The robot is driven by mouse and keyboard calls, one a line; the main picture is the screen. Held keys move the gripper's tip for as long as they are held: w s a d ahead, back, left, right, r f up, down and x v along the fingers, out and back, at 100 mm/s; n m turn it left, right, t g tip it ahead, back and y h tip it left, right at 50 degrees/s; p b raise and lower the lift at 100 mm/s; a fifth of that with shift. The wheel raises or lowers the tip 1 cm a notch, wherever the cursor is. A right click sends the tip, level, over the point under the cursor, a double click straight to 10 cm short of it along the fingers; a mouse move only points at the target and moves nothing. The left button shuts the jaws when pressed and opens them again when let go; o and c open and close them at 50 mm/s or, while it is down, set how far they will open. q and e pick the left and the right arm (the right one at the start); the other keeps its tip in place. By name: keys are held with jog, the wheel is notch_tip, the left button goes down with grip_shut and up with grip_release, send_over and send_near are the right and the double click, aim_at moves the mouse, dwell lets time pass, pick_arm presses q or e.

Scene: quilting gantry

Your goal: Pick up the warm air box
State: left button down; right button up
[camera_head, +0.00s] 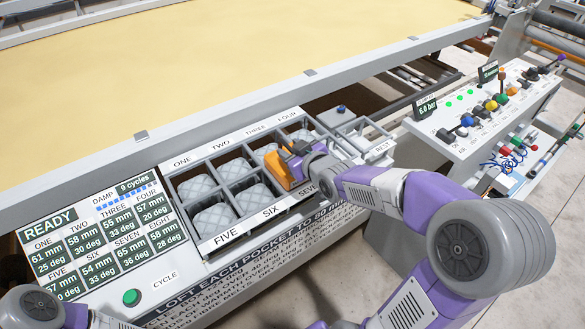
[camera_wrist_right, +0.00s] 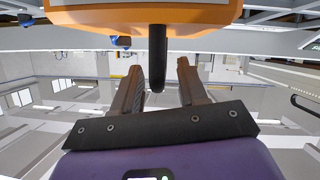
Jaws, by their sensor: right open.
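The warm air box (camera_head: 276,170) is orange and stands tilted over the pocket tray, near the SEVEN label. In the right wrist view the orange box (camera_wrist_right: 145,16) fills the top edge, with a black rounded stem (camera_wrist_right: 157,60) pointing down from it. My right gripper (camera_head: 298,150) is at the box from the right. Its two fingers are open, one on each side of the stem, with gaps visible in the wrist view. My left gripper is out of view; only a bit of my left arm shows at the lower left.
The grey pocket tray (camera_head: 206,247) holds pale quilted pads. A grey stand labelled REST (camera_head: 381,150) is right of it. A control panel (camera_head: 433,128) with knobs stands further right. The READY display (camera_head: 50,222) and green CYCLE button (camera_head: 132,297) are at left. Yellow fabric lies behind.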

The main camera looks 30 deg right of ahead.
jog(key=shift+w+f, duration=0.2)
jog(key=shift+w, duration=0.35)
grip_shut()
dwell(1.0)
